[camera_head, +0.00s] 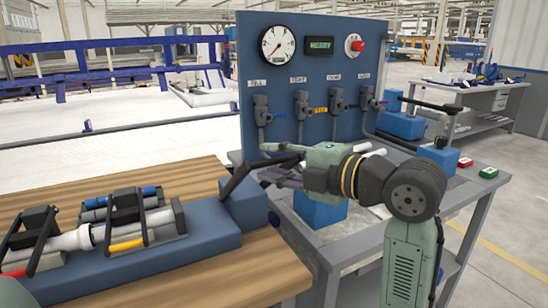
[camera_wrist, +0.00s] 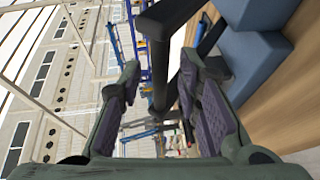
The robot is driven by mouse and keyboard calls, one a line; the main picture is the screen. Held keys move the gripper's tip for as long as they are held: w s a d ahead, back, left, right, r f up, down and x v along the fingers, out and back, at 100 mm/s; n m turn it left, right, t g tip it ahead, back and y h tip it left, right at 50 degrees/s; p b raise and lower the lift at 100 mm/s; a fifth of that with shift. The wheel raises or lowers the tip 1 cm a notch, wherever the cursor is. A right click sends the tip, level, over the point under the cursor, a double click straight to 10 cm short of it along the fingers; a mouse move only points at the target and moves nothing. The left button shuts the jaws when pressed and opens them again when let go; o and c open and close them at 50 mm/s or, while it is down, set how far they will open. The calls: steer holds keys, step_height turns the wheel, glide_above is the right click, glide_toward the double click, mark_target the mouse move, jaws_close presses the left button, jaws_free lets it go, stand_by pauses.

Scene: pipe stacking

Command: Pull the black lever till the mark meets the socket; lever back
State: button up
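My gripper (camera_head: 274,164) is at the black lever (camera_head: 240,176) beside the blue block at the right end of the pipe fixture. In the wrist view my gripper's fingers (camera_wrist: 158,72) are apart. The lever's black handle (camera_wrist: 160,62) runs between them, with a visible gap on each side. On the wooden table, a white pipe (camera_head: 68,240) with a wider collar lies in the blue fixture (camera_head: 205,231), under black clamps (camera_head: 128,207). A grey piece (camera_head: 160,217) is to its right. The mark and the meeting at the socket are too small to make out.
A blue panel (camera_head: 330,75) with gauge, valves and red button stands behind my arm on a grey bench. The bench also holds a blue block (camera_head: 320,208) and small red and green items (camera_head: 488,172). The table's front is mostly clear.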

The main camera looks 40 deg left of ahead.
steer(key=shift+a, duration=0.25)
jaws_close()
stand_by(0.8)
